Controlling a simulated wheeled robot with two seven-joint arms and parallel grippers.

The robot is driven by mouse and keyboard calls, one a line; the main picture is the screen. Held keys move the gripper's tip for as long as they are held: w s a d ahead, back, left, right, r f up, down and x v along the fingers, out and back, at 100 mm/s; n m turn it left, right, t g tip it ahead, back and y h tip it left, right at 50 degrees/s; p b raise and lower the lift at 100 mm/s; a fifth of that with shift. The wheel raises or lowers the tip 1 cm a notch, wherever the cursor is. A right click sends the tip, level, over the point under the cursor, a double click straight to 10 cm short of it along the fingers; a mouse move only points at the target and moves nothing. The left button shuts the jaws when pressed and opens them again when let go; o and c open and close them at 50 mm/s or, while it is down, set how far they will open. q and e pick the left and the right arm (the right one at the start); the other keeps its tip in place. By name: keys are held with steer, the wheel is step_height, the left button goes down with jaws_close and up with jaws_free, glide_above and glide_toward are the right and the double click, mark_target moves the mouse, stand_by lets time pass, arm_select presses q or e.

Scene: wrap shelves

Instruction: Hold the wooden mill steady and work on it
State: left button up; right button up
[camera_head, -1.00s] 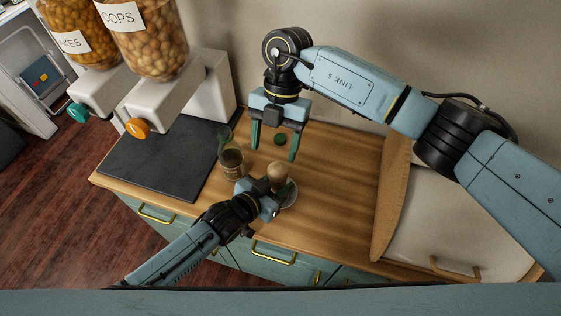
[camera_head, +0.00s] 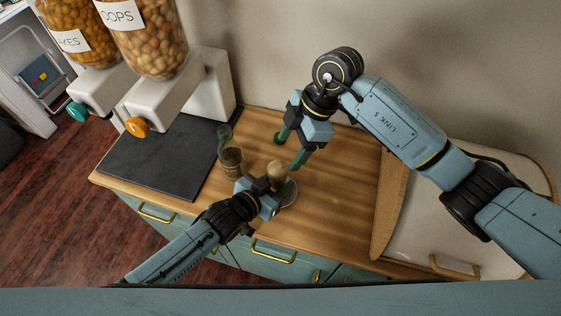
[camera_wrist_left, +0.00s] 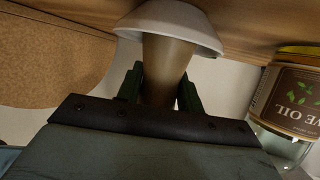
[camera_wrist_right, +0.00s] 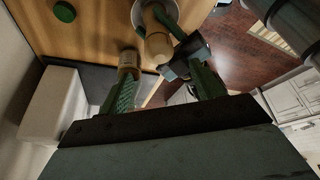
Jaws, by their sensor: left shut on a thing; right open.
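The wooden mill (camera_head: 278,170) stands upright, its pale rounded top showing in the head view. In the left wrist view its brown body (camera_wrist_left: 165,72) meets a white dish (camera_wrist_left: 172,22). My left gripper (camera_head: 268,190) is shut on the mill from the front, its green fingers on either side of the body. My right gripper (camera_head: 290,148) is open and empty, above and behind the mill, apart from it. In the right wrist view the mill's top (camera_wrist_right: 157,46) lies beyond the open fingers. The left gripper hides part of the mill's lower body in the head view.
An olive oil bottle (camera_head: 232,160) stands close left of the mill. A small green disc (camera_wrist_right: 64,11) lies on the wooden counter (camera_head: 345,190). A dark slab (camera_head: 160,160) and jar dispensers are at left. A wooden board (camera_head: 390,195) and white panel are at right.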

mark_target(280, 166)
steer(key=x, duration=0.7)
steer(key=shift+r, duration=0.1)
steer(key=c, duration=1)
